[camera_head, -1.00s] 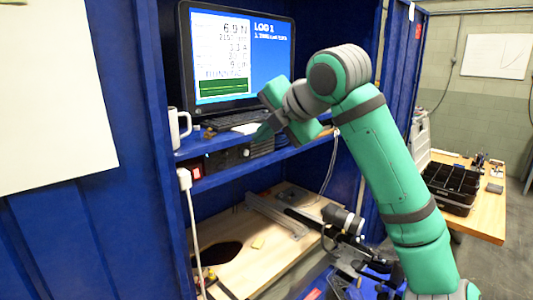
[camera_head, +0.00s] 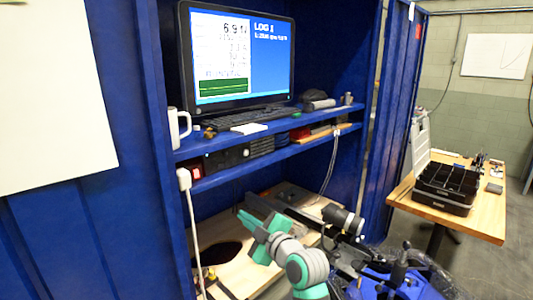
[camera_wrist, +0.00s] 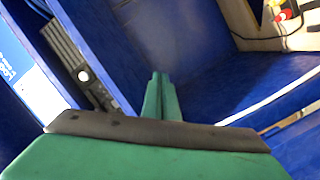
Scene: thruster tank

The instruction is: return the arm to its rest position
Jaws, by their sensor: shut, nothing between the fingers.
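My arm is folded low in the head view, with its green and grey links (camera_head: 303,266) at the bottom centre. My gripper (camera_head: 246,218) is in front of the wooden lower deck of the blue cabinet, below the shelves. In the wrist view the two green fingers (camera_wrist: 160,88) lie together with nothing between them. Most of the arm is below the head view's lower edge.
The blue cabinet holds a monitor (camera_head: 240,58), keyboard (camera_head: 243,116) and white mug (camera_head: 179,128) on its upper shelf. A dark camera-like cylinder (camera_head: 342,217) is right of my arm. A black divided tray (camera_head: 447,186) sits on the wooden table.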

